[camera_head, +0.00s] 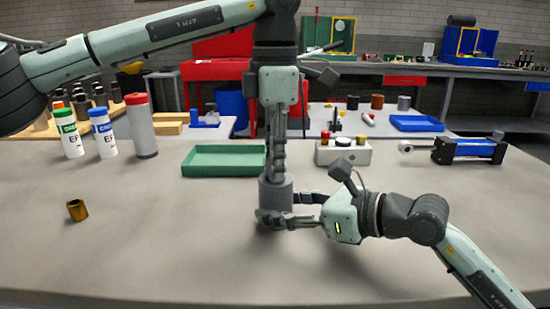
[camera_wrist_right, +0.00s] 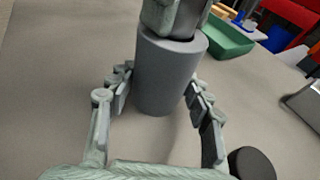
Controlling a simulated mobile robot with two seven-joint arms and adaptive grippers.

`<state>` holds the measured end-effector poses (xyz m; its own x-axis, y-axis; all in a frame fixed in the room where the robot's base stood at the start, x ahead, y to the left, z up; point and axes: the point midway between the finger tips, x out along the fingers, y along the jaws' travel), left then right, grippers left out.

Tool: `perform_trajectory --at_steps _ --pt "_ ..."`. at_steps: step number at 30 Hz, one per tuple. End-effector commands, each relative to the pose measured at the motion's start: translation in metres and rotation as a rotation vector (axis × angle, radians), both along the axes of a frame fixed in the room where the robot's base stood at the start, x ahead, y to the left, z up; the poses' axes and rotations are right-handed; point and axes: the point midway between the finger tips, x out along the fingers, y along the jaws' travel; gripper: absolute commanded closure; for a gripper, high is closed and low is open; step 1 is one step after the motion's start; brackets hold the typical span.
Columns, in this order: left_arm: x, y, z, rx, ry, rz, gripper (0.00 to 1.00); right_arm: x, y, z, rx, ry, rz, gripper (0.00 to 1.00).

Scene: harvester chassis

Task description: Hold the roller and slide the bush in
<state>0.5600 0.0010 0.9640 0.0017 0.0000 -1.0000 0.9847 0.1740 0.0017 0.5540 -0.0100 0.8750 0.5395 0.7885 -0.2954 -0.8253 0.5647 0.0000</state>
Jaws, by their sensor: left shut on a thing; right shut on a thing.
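The grey cylindrical roller (camera_head: 276,192) stands upright on the grey bench; in the right wrist view the roller (camera_wrist_right: 166,78) shows its open top. My right gripper (camera_head: 277,208) is shut around the roller's sides from the right. My left gripper (camera_head: 275,172) points straight down over the roller, its fingertips at the top opening. It is shut on a small grey piece (camera_wrist_right: 188,20), seemingly the bush, mostly hidden by the fingers. How deep it sits in the roller I cannot tell. A separate brass-coloured sleeve (camera_head: 77,210) lies on the bench at left.
A green tray (camera_head: 187,170) lies behind the grippers. A control box (camera_head: 343,155) and a blue cylinder unit (camera_head: 470,151) stand to its right. Bottles with green (camera_head: 69,135), blue (camera_head: 103,135) and red (camera_head: 141,130) caps stand at back left.

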Motion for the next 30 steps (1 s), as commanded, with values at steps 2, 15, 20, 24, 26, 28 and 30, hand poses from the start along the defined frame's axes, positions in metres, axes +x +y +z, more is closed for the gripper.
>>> perform_trajectory --at_steps 2,15,20,24,26,28,30 --pt "-0.0001 0.0000 -0.0014 -0.001 0.000 0.000 1.00 0.0000 0.0001 -0.0001 0.000 0.000 0.000 1.00" --pt "-0.0002 -0.0001 -0.0040 -0.001 0.000 0.000 0.67 0.0000 0.0001 -0.0001 0.000 0.000 0.000 1.00" --pt "-0.0002 -0.0001 -0.0041 0.000 0.000 0.000 0.51 0.0000 0.0001 -0.0001 0.000 0.000 0.000 1.00" --pt "-0.0002 -0.0001 -0.0041 0.000 0.000 0.000 0.51 0.0000 0.0001 -0.0001 0.000 0.000 0.000 1.00" --pt "-0.0002 -0.0001 -0.0044 0.000 0.001 0.000 0.51 0.0000 0.0001 -0.0001 0.000 0.000 0.000 1.00" --pt "-0.0001 -0.0001 -0.0032 0.000 0.000 0.000 0.51 0.0000 0.0001 -0.0001 0.000 0.000 0.000 1.00" --pt "0.0001 -0.0003 0.0012 -0.001 -0.001 0.000 0.51 0.0000 0.0001 0.0000 0.000 0.000 0.000 1.00"
